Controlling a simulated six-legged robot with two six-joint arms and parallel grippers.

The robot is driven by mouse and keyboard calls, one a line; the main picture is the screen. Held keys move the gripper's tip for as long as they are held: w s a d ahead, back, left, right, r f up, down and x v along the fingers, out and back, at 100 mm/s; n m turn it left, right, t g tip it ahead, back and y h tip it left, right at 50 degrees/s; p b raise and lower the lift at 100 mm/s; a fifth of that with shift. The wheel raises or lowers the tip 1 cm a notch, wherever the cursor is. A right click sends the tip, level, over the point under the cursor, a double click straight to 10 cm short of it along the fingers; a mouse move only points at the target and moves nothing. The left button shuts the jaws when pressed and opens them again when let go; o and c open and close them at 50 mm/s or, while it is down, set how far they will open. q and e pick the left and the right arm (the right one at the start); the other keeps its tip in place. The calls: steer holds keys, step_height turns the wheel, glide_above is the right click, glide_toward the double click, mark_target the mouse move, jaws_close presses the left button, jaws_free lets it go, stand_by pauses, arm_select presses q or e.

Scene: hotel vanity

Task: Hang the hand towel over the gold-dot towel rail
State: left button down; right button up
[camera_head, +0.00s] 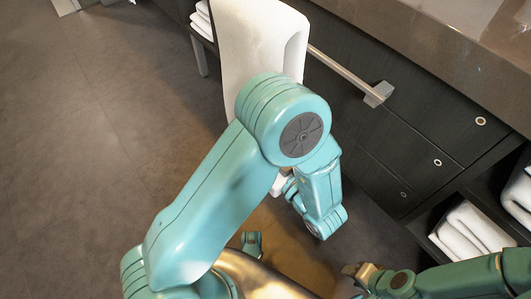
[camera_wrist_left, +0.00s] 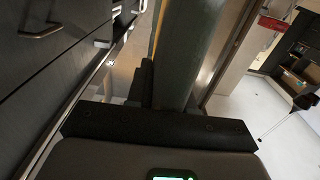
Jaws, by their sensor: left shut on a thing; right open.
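The white hand towel (camera_head: 262,50) hangs in folds at the rail in the head view, its middle hidden behind my left arm. The towel rail (camera_head: 345,70) is a pale metal bar on the dark vanity front, its right end bare; no gold dot can be made out. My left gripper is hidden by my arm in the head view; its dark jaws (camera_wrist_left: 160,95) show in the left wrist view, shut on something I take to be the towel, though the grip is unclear. My right gripper (camera_head: 362,272) is open and low, apart from the towel.
The vanity counter (camera_head: 425,40) overhangs dark drawers with round pulls (camera_head: 437,162). Folded white towels (camera_head: 470,230) lie on the shelf at right, others at the top left (camera_head: 203,20). The floor (camera_head: 90,130) at left is clear.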

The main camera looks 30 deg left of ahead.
arm_select(q)
steer(key=shift+w+d+b, duration=0.7)
steer(key=shift+w+d, duration=0.7)
steer(key=shift+w, duration=2.3)
steer(key=shift+w+d+b, duration=0.65)
steer(key=shift+w+d, duration=0.75)
steer(key=shift+w, duration=2.25)
step_height(320, 180, down, 14)
steer(key=b, duration=0.3)
arm_select(e)
steer(key=w+d+f+t, duration=0.1)
steer(key=w+f, duration=0.3)
steer(key=f, duration=0.2)
steer(key=shift+w+t, duration=0.15)
steer(key=shift+t, duration=0.15)
arm_select(q)
steer(key=c, duration=0.9)
jaws_free()
arm_select(e)
steer(key=shift+d+r, duration=0.1)
